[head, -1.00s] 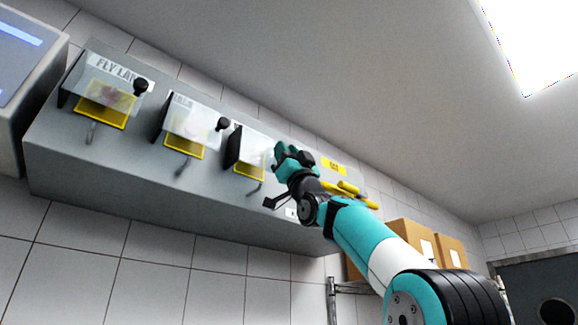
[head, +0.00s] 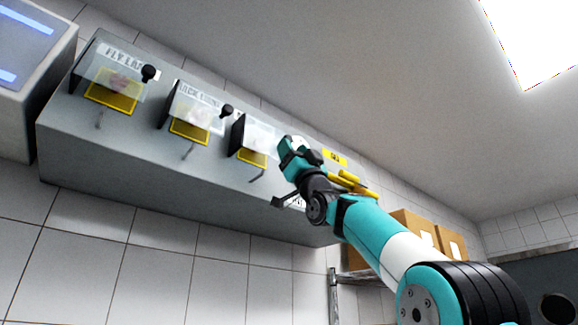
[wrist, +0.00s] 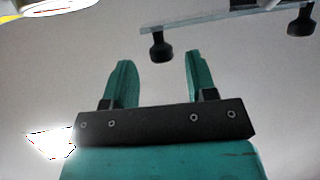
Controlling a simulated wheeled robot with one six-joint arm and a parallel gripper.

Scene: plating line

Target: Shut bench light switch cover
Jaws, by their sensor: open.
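A grey wall box (head: 180,205) carries a row of clear hinged covers over yellow-framed switches. The left cover (head: 118,78) has a label reading roughly "FLY LAM"; the middle cover (head: 200,108) has a label too blurred to read surely. The right cover (head: 262,135) is partly behind my gripper (head: 291,146), and its label is hidden, so I cannot tell which is the bench light. All three covers look raised. In the wrist view my gripper (wrist: 158,72) is open and empty, with a black knob (wrist: 161,47) under a clear cover edge (wrist: 210,20) beyond the fingertips.
A second black knob (wrist: 301,20) shows in the wrist view at the upper right. Yellow handles or bars (head: 352,184) and a yellow label (head: 335,158) sit right of my gripper. Cardboard boxes (head: 415,227) stand on a rack. A grey screen unit (head: 28,75) is at the left.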

